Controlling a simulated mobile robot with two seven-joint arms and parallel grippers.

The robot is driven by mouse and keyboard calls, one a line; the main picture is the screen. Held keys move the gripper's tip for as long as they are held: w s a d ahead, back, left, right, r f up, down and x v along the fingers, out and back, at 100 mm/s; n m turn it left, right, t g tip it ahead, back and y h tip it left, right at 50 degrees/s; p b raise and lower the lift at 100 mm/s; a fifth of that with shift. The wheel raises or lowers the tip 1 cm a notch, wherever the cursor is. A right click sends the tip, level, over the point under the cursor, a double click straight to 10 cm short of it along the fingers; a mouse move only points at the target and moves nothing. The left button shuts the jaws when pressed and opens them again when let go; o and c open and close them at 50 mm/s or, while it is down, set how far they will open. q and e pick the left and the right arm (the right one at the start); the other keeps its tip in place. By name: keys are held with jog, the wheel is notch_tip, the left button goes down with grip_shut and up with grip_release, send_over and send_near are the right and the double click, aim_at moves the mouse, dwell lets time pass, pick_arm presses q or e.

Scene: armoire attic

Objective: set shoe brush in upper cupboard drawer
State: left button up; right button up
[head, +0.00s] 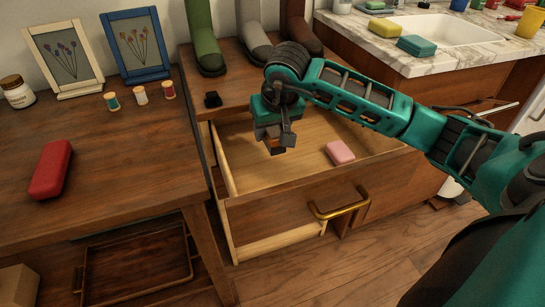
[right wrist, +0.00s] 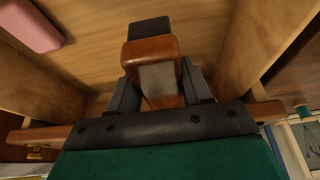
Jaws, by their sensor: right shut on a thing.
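My right gripper (head: 278,138) is shut on the shoe brush (head: 273,147), a small brown wooden block. In the right wrist view the brush (right wrist: 153,72) sits between the two dark fingers, with a pale grey face showing. The upper cupboard drawer (head: 290,210) is pulled open, with a dark wooden front and a brass handle (head: 340,205). My left gripper is not in view.
A pink block (head: 340,152) lies in the drawer's right part. Boots (head: 205,40) and a small black object (head: 213,99) stand on the cupboard top behind. A wooden table (head: 110,150) with a red case (head: 51,169) is at left; a sink counter (head: 430,55) is at right.

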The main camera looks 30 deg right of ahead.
notch_tip(320, 180, down, 3)
jog(key=shift+r, duration=0.1)
notch_tip(320, 180, down, 5)
jog(key=shift+r+b, duration=0.2)
jog(key=shift+b, duration=0.6)
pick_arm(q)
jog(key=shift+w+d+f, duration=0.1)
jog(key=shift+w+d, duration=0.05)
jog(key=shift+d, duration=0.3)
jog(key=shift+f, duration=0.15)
pick_arm(e)
jog(key=shift+f, duration=0.1)
jog(key=o, duration=1.1)
